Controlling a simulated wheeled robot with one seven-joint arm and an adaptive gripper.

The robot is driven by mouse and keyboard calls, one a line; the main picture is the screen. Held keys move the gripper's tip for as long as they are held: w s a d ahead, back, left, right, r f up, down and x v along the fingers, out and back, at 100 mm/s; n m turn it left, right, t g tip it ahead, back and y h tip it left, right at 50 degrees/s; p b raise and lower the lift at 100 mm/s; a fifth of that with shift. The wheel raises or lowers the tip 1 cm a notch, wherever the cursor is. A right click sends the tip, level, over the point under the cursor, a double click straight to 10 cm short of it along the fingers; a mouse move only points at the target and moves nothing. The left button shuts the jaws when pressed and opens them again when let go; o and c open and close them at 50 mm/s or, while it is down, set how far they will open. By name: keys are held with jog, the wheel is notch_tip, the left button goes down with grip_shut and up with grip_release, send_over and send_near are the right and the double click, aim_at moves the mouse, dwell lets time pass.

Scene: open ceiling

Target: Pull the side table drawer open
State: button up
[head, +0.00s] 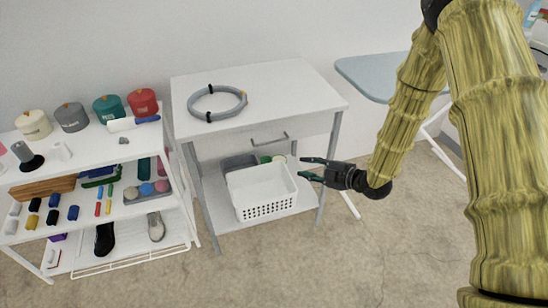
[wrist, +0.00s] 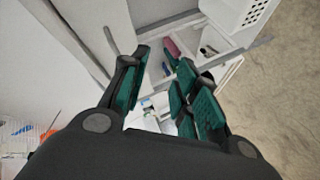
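The white side table (head: 290,85) stands against the wall in the head view. Its drawer front (head: 225,146) lies just under the tabletop and looks closed. A thin grey bar handle (head: 270,141) is on the drawer front. My gripper (head: 301,168) is in front of the table, to the right of the handle and lower in the picture. Its dark green fingers are spread apart and point left, with nothing seen between them. The open fingers also show in the wrist view (wrist: 165,60). I cannot make out the handle in the wrist view.
A grey hose ring (head: 217,103) lies on the tabletop. A white basket (head: 262,190) sits on the lower shelf, close to my gripper. A loaded shelf unit (head: 90,232) stands to the left, an ironing board (head: 372,75) to the right. Bare floor (head: 300,262) lies in front.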

jog(key=w+a+r+n+g+y+b, duration=0.2)
jog(key=w+r+n+y+b, duration=0.25)
jog(key=n, duration=0.35)
jog(key=x, duration=1)
jog(key=shift+s, duration=0.2)
jog(key=shift+a+h, duration=0.1)
jog(key=shift+h, duration=0.15)
jog(key=shift+f, duration=0.1)
grip_shut()
